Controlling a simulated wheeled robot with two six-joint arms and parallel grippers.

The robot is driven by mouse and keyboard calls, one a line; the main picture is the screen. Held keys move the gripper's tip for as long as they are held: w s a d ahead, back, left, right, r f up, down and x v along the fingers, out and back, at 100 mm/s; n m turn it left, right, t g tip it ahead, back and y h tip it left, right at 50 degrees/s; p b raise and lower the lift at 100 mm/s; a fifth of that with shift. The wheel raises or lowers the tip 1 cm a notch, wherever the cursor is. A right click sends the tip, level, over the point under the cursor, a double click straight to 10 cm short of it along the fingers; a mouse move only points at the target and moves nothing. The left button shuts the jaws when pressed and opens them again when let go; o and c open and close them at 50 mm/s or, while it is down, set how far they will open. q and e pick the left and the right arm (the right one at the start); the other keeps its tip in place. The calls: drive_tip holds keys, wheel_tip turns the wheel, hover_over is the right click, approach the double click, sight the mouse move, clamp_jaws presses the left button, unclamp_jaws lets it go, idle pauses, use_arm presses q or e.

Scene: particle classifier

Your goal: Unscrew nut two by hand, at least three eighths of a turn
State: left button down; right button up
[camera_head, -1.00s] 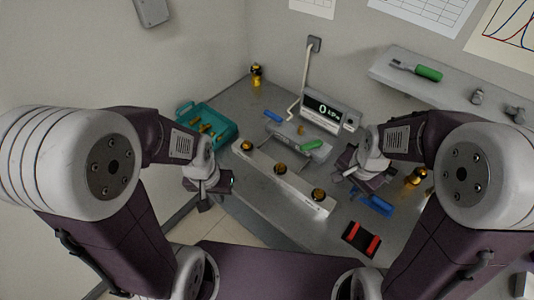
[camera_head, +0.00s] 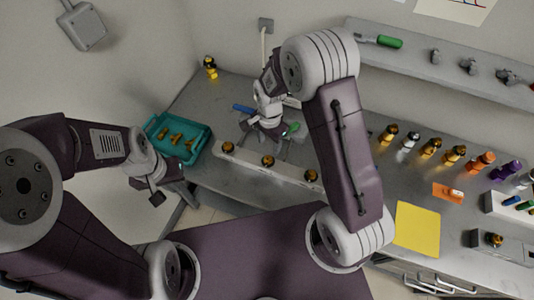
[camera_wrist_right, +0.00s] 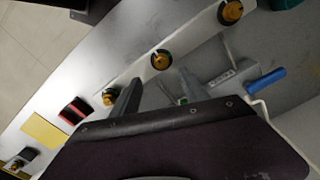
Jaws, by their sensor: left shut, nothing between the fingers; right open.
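A pale rail (camera_head: 248,155) on the bench carries three brassy nuts with dark centres. The middle nut (camera_head: 267,161), which I take as nut two, sits between the left nut (camera_head: 228,147) and the right nut (camera_head: 311,176). In the right wrist view the middle nut (camera_wrist_right: 161,60) lies just beyond my right gripper (camera_wrist_right: 158,92), whose fingers are spread and empty. In the head view my right gripper (camera_head: 268,128) is behind the rail, apart from the nut; its fingertips are hard to make out. My left gripper (camera_head: 157,198) is shut and empty, off the bench's left front edge.
A teal tray (camera_head: 203,142) with brass pieces stands left of the rail. Blue (camera_head: 243,108) and green (camera_head: 292,129) handles lie near my right gripper. Several bottle-like fittings (camera_head: 430,147) stand at the right, behind a yellow sheet (camera_head: 417,227).

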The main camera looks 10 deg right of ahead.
sight(268, 158)
wheel_tip(268, 158, down, 8)
drive_tip(key=shift+w+a+f+p, duration=0.15)
drive_tip(key=shift+f+p, duration=0.1)
drive_tip(key=shift+p, duration=0.45)
drive_tip(key=shift+f, duration=0.3)
drive_tip(key=shift+c, duration=0.3)
clamp_jaws()
